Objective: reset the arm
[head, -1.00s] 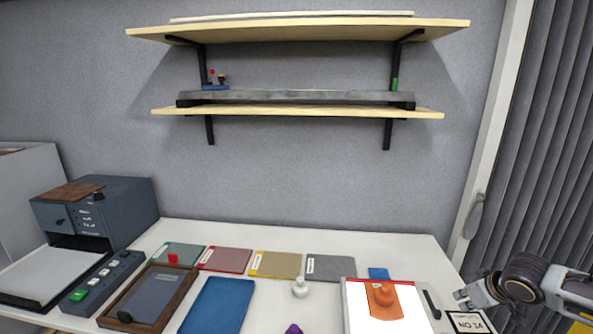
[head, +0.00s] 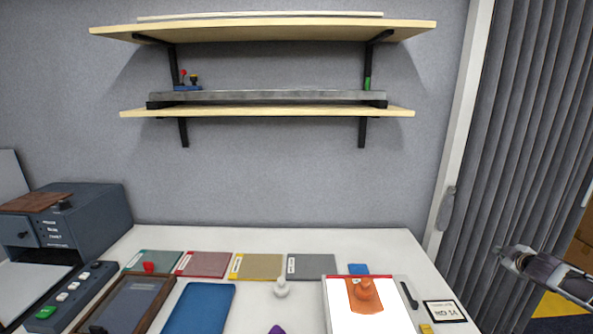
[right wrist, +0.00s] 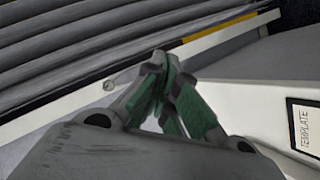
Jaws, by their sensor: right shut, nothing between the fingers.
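My right gripper (head: 510,254) is at the right of the head view, off the table's right end, in front of the grey blinds. In the right wrist view its green-padded fingers (right wrist: 165,85) are closed together with nothing between them. It touches no object. My left gripper is not in any view.
The white table (head: 385,240) holds an orange stamp-like piece (head: 364,294) on a white sheet, a framed card (head: 445,311), a blue tray (head: 200,308), several coloured folders, and a dark machine (head: 80,225). Shelves (head: 270,112) hang above. Space around my right gripper looks clear.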

